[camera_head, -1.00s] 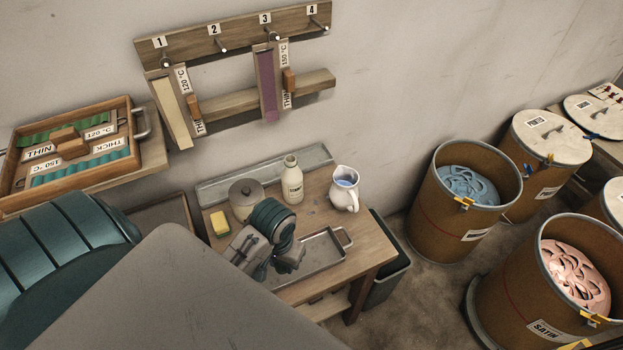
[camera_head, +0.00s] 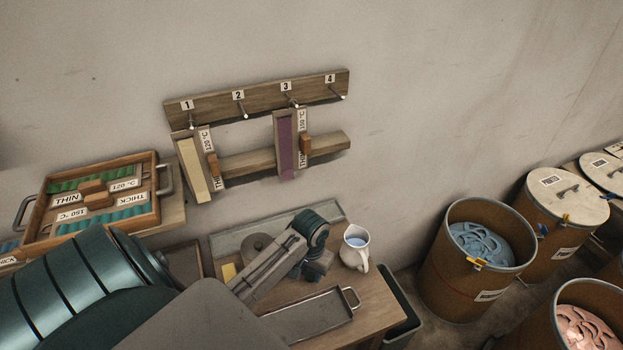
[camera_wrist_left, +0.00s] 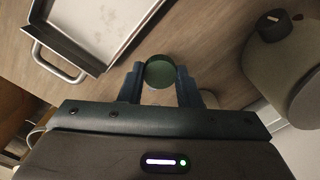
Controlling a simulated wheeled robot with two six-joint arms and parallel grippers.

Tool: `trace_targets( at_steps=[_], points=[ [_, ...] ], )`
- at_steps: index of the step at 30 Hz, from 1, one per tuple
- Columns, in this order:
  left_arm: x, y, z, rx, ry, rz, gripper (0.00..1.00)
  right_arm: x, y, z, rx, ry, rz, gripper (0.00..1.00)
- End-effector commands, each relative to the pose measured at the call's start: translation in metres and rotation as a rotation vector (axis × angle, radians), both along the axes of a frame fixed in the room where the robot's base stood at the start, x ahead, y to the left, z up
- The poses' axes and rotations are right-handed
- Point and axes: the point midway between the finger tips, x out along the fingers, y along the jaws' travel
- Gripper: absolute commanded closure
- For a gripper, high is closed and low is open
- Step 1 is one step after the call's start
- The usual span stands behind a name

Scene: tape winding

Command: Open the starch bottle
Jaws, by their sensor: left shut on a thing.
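The starch bottle is hidden in the head view behind my left wrist; the cream, labelled bottle showed there earlier. In the left wrist view a round dark-green top (camera_wrist_left: 159,73), apparently its cap seen from above, sits between the two fingers of my left gripper (camera_wrist_left: 160,82). The fingers are shut on it. The bottle's body cannot be made out below it. In the head view my left gripper (camera_head: 315,270) is over the small wooden table (camera_head: 376,312), beside the white jug. My right gripper is not in view.
A white jug (camera_head: 356,248) stands close on the right. A lidded pot (camera_head: 260,248) and yellow sponge (camera_head: 229,271) are on the left. A metal tray (camera_head: 312,318) lies in front. Drums (camera_head: 465,285) stand on the floor to the right.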

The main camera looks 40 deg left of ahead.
Motion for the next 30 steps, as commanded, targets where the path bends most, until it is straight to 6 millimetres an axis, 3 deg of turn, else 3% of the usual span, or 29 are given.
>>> trace_targets(
  at_steps=[5,12,23,24,26,30],
  points=[
    [0.008,0.004,-0.005,-0.002,0.003,0.001,0.97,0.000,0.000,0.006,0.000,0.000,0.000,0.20],
    [0.007,0.003,-0.034,-0.001,0.003,0.001,0.97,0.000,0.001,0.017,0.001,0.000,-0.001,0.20],
    [0.007,0.004,-0.039,0.001,0.002,0.000,0.97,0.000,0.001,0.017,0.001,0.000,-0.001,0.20],
    [0.007,0.004,-0.039,0.001,0.001,0.000,0.62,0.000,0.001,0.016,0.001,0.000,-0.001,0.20],
    [0.007,0.004,-0.039,0.001,0.001,0.000,0.50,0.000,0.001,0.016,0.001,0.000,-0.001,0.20],
    [0.007,0.004,-0.038,0.001,0.001,0.000,0.48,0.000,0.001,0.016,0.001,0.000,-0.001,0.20]
  ],
)
